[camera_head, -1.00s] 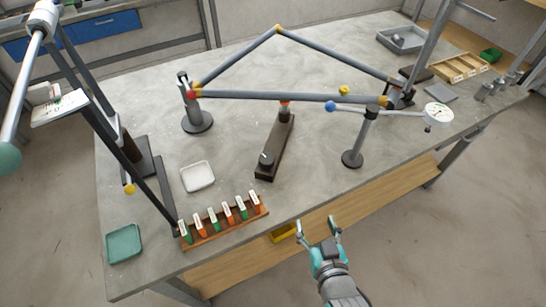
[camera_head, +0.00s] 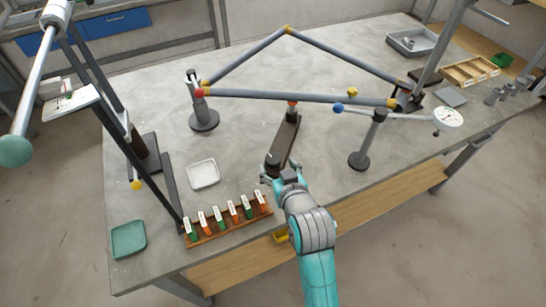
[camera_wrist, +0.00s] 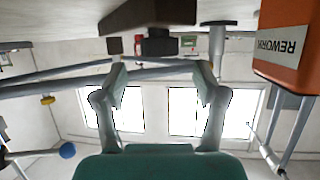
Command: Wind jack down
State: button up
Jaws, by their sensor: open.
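The jack (camera_head: 287,138) is a long dark brown body lying on the table under the frame of grey tubes. Its far end has an orange-topped post beneath the front tube (camera_head: 300,97). A dark knob (camera_head: 272,159) stands at its near end. In the wrist view the jack's dark body (camera_wrist: 150,14) hangs at the top, with the knob (camera_wrist: 158,46) below it. My gripper (camera_head: 281,174) is open and empty, just short of the knob. In the wrist view its fingers (camera_wrist: 160,82) are spread, with the knob beyond them and roughly centred between them; they look apart from it.
A rack of green and orange tags (camera_head: 230,222) stands close left of my gripper; an orange REWORK tag (camera_wrist: 283,48) looms in the wrist view. A white tray (camera_head: 203,174) lies left of the jack. A post (camera_head: 364,145) on a round base stands right. Table between is bare.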

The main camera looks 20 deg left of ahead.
aim_at(274, 159)
jog(key=shift+x, duration=2.7)
jog(key=shift+c, duration=0.3)
jog(key=c, duration=1.1)
